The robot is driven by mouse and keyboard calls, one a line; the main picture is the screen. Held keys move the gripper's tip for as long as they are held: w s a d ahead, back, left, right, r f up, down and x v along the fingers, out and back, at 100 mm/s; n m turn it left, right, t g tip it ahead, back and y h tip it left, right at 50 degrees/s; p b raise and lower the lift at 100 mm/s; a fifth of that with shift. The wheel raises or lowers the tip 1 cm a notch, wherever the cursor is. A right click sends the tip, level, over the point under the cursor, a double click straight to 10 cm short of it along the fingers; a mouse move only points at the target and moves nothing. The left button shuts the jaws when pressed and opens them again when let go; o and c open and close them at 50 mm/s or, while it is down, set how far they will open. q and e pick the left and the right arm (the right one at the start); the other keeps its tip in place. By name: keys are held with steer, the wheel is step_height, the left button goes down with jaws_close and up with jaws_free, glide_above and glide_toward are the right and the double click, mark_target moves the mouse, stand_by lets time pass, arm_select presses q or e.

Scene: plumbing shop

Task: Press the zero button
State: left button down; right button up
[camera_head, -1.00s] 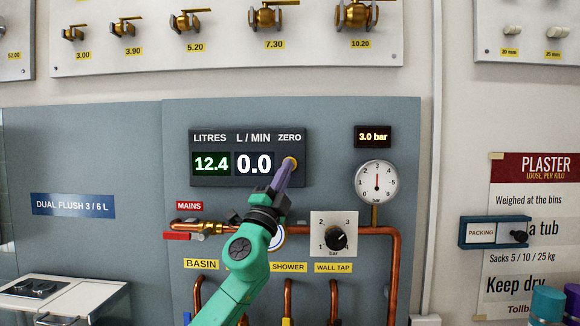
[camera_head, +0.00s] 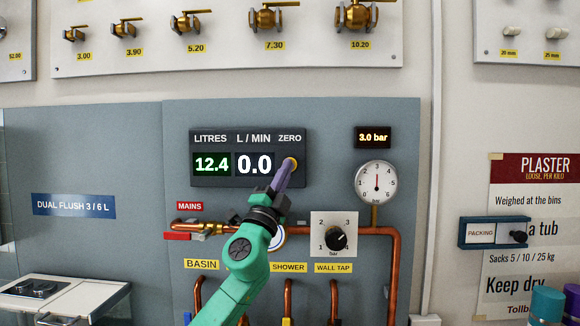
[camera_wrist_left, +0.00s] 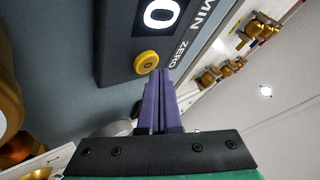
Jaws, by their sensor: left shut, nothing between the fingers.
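The zero button (camera_head: 290,164) is a round yellow button on the dark meter panel (camera_head: 220,181), under the word ZERO. The panel reads 12.4 litres and 0.0 L/min. My left gripper (camera_head: 285,167) is shut and empty, its purple fingers pointing up at the button and overlapping its lower left edge in the head view. In the left wrist view, the button (camera_wrist_left: 146,62) shows beside the shut fingertips (camera_wrist_left: 158,74). I cannot tell whether they touch. My right gripper is not in view.
Copper pipes (camera_head: 396,270), a round gauge (camera_head: 376,184) and a pressure dial (camera_head: 335,238) are on the board right of and below my left arm. A red-handled mains valve (camera_head: 178,236) is to its left. Brass valves hang above.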

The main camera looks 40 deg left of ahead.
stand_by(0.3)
arm_select(q)
steer(key=shift+w+a, duration=0.25)
steer(key=shift+w, duration=0.1)
steer(key=shift+b, duration=0.3)
steer(key=shift+s+d, duration=0.25)
steer(key=shift+s, duration=0.15)
steer(key=shift+d, duration=0.1)
steer(key=s+d, duration=0.2)
steer(key=s, duration=0.1)
steer(key=s+d+p, duration=0.1)
steer(key=shift+s+d, duration=0.25)
steer(key=shift+s, duration=0.15)
